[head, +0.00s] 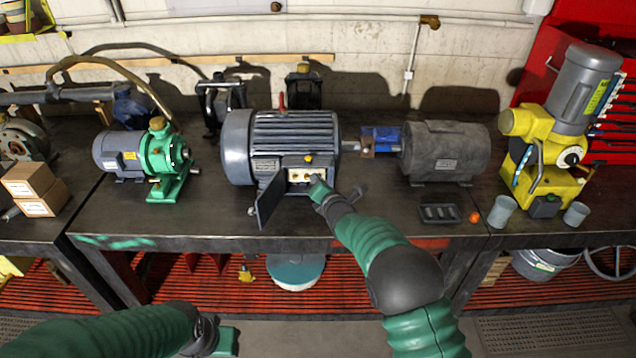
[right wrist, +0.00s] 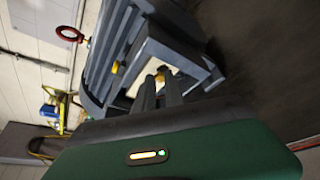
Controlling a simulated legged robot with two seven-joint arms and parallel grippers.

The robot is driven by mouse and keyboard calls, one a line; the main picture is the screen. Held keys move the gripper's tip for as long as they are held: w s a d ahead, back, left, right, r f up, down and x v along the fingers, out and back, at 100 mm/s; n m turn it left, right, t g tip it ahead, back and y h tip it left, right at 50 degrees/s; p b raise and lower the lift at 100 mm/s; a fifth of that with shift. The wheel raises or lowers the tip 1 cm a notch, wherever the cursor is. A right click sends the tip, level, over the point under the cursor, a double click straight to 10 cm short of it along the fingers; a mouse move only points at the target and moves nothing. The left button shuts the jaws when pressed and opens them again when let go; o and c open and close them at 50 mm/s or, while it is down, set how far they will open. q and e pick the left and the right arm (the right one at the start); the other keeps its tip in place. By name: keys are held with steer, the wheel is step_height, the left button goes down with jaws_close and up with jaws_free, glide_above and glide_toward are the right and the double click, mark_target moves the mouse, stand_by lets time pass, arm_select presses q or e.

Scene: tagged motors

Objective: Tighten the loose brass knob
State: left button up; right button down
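A grey finned motor (head: 290,132) stands on the bench, with its terminal box open at the front. Small brass knobs (head: 294,178) show inside the box. My right gripper (head: 314,184) is at the right side of the box opening. In the right wrist view its two fingers (right wrist: 161,88) are close together, pointing into the box. A brass knob (right wrist: 163,73) shows right at the fingertips; I cannot tell whether they grip it. Which knob is loose does not show. My left gripper (head: 226,342) is low at the front, away from the bench; its fingers are unclear.
The box's open cover (head: 270,201) hangs at the left of the opening. A green pump with a grey motor (head: 150,155) stands to the left. A dark grey motor (head: 445,152), a black tray (head: 440,213) and a yellow machine (head: 550,150) are to the right.

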steer(key=shift+d+f, duration=0.1)
steer(key=shift+f, duration=0.05)
stand_by(0.4)
steer(key=shift+b, duration=0.3)
steer(key=shift+a+f+n+t+h+b, duration=0.3)
steer(key=shift+n+t+h+b, duration=0.95)
steer(key=shift+n+b, duration=4.05)
steer(key=shift+a+f+n+t+h+b, duration=0.25)
steer(key=shift+n+t+h+b, duration=1)
steer(key=shift+n+b, duration=4.05)
steer(key=shift+a+f+n+t+h+b, duration=0.3)
steer(key=shift+n+t+h+b, duration=0.95)
steer(key=shift+n+b, duration=4.05)
steer(key=n+p, duration=0.3)
steer(key=shift+d+f+p, duration=0.1)
steer(key=shift+d+p, duration=0.05)
steer(key=shift+p, duration=0.15)
